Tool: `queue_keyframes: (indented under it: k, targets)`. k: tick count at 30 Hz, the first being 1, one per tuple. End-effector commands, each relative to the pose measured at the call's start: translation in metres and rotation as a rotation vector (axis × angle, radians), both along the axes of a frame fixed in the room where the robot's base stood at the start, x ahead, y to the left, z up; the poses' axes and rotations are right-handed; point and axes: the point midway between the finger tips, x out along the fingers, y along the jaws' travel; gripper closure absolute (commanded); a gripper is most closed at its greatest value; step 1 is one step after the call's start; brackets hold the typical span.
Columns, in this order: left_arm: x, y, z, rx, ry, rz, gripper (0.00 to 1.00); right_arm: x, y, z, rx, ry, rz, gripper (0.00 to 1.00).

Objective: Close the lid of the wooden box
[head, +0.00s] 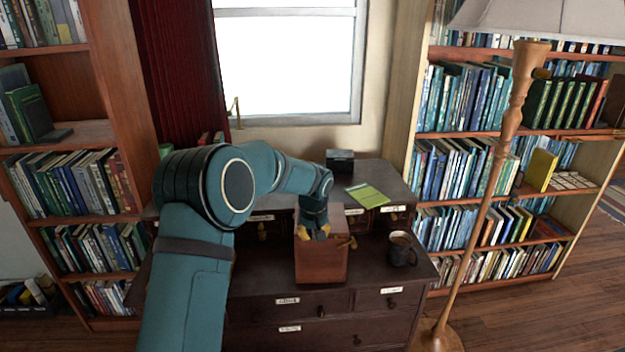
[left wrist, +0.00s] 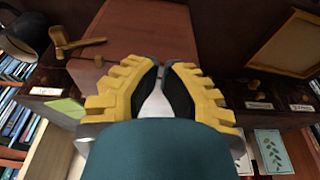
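The reddish-brown wooden box (head: 320,264) stands on the dark desk. Its smooth top surface shows beneath my fingers in the left wrist view (left wrist: 140,35), with a brass latch (left wrist: 75,40) at its edge. I cannot tell if the lid is fully down. My left gripper (head: 319,234) points down at the top of the box, partly hiding it. In the left wrist view its yellow fingertips (left wrist: 161,66) are almost together, with nothing seen between them. Whether they touch the box is unclear. My right gripper is not in view.
A dark mug (head: 402,250) stands right of the box. A green booklet (head: 367,196) and a small black box (head: 340,160) lie farther back on the desk (head: 376,262). A floor lamp (head: 490,200) stands to the right. Bookshelves flank the desk.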

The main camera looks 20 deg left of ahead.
Motion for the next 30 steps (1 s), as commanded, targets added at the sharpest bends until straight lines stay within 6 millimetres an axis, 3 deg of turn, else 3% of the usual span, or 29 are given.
queue_keyframes:
  k: [9,21,30]
  targets:
    - [-0.007,0.006,0.046,0.0,-0.002,0.0,1.0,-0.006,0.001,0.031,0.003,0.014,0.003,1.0]
    - [-0.071,-0.026,0.057,0.0,-0.001,-0.002,1.0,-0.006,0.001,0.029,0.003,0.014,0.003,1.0]
    - [-0.09,-0.035,0.062,0.0,-0.001,0.0,1.0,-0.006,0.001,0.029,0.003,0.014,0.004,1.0]
